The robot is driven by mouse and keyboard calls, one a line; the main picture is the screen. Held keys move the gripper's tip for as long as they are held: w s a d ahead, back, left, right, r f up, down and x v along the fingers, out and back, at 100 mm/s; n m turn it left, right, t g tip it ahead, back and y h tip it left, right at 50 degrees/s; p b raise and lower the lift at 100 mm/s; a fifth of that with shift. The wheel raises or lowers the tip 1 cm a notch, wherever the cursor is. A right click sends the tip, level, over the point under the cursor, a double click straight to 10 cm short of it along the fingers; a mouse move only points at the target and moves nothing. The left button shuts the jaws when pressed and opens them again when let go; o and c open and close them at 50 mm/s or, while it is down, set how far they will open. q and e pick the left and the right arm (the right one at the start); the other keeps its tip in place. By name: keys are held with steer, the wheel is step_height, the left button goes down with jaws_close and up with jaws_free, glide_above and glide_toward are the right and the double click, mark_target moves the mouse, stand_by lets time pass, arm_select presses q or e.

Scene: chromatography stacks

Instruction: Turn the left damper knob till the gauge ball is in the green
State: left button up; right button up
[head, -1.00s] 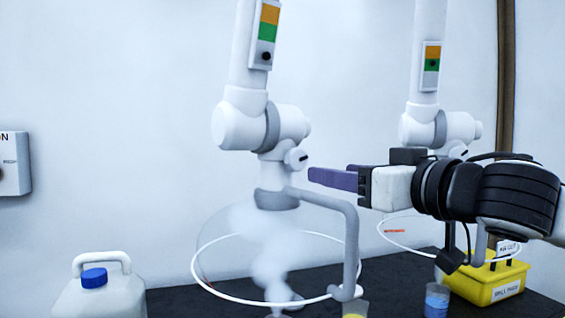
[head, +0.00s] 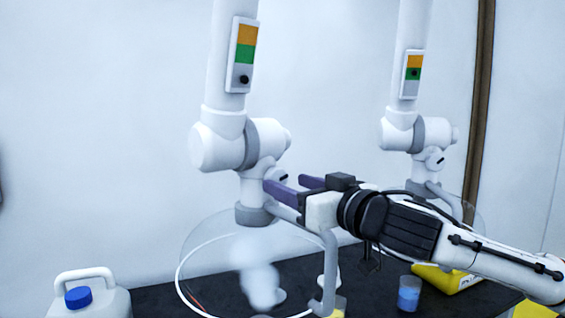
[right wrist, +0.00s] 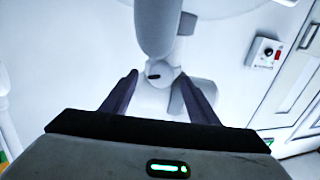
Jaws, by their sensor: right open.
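The left damper knob (head: 283,176) is a small white knob with a dark mark, on the left white extraction arm (head: 240,145). It also shows in the right wrist view (right wrist: 160,75), ahead between the fingertips. The left gauge (head: 243,55) has orange, green and grey bands from top to bottom; its black ball (head: 244,79) sits in the grey, below the green. My right gripper (head: 284,184) is open with purple fingers at the knob, one to either side. I cannot tell whether they touch it. My left gripper is not in view.
A clear hood (head: 180,270) with a white rim hangs below the left arm, with vapour in it. A second extraction arm (head: 405,135) stands right; its gauge ball is in the green. A blue-capped jug (head: 90,302), a blue beaker (head: 409,294) and a yellow bin (head: 445,280) are below.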

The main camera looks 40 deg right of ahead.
mark_target(280, 180)
steer(key=shift+w+r+p, duration=0.15)
steer(key=shift+w+p, duration=0.25)
steer(key=shift+w, duration=0.65)
steer(key=shift+w+f, duration=0.2)
steer(key=shift+w, duration=0.4)
arm_select(q)
steer(key=r, duration=0.2)
steer(key=shift+w+d+r, duration=0.2)
steer(key=shift+w+r, duration=0.15)
steer(key=shift+w, duration=0.05)
arm_select(e)
steer(key=c, duration=1)
steer(key=n, duration=0.5)
arm_select(q)
steer(key=shift+s+f, duration=0.2)
steer(key=shift+s, duration=0.05)
arm_select(e)
steer(key=o, duration=1)
